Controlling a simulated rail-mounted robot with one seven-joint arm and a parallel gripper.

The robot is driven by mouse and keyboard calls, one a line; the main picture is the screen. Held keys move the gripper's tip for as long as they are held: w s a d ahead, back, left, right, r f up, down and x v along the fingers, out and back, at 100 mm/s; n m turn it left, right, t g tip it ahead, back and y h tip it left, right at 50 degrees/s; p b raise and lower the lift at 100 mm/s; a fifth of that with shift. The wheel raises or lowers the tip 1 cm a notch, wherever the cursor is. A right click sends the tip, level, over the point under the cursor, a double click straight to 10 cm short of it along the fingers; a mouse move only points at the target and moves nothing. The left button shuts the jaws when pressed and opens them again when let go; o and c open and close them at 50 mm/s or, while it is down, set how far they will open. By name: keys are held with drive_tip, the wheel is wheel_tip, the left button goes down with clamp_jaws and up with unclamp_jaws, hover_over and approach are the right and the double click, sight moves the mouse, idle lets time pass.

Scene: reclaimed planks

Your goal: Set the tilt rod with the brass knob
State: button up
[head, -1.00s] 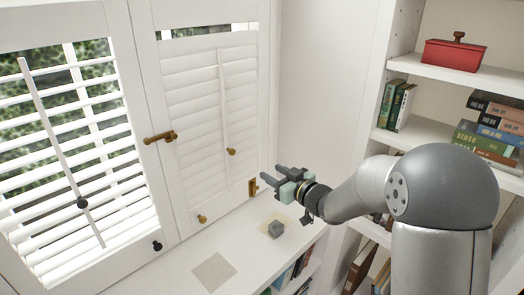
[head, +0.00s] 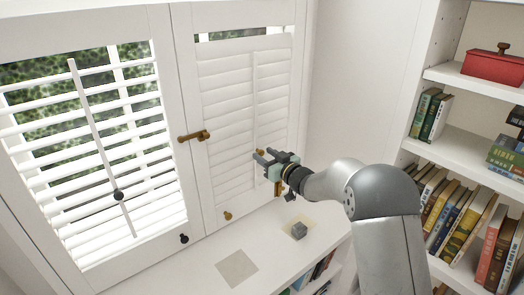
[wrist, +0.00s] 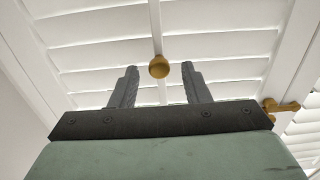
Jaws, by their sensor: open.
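The white tilt rod (head: 255,90) with the brass knob (wrist: 159,68) runs down the middle of the right shutter panel, whose slats look nearly closed. In the head view the knob is partly hidden by my gripper (head: 262,155). My gripper is open and empty, its fingers pointing at the rod. In the wrist view the knob shows centred between the two fingertips (wrist: 159,76), seemingly a little beyond them. I cannot tell whether either finger touches it.
The left panel has open slats and a rod with a black knob (head: 118,195). A brass latch (head: 194,136) sticks out between the panels. A lower brass knob (head: 227,215) is on the right frame. A grey cube (head: 299,230) sits on the sill. Bookshelves (head: 460,140) stand at right.

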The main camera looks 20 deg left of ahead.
sight(257, 135)
drive_tip(key=shift+x, duration=1.1)
clamp_jaws()
drive_tip(key=shift+r+p, duration=0.7)
drive_tip(key=shift+r, duration=2.1)
unclamp_jaws()
drive_tip(key=b+v, duration=0.3)
drive_tip(key=v, duration=1.4)
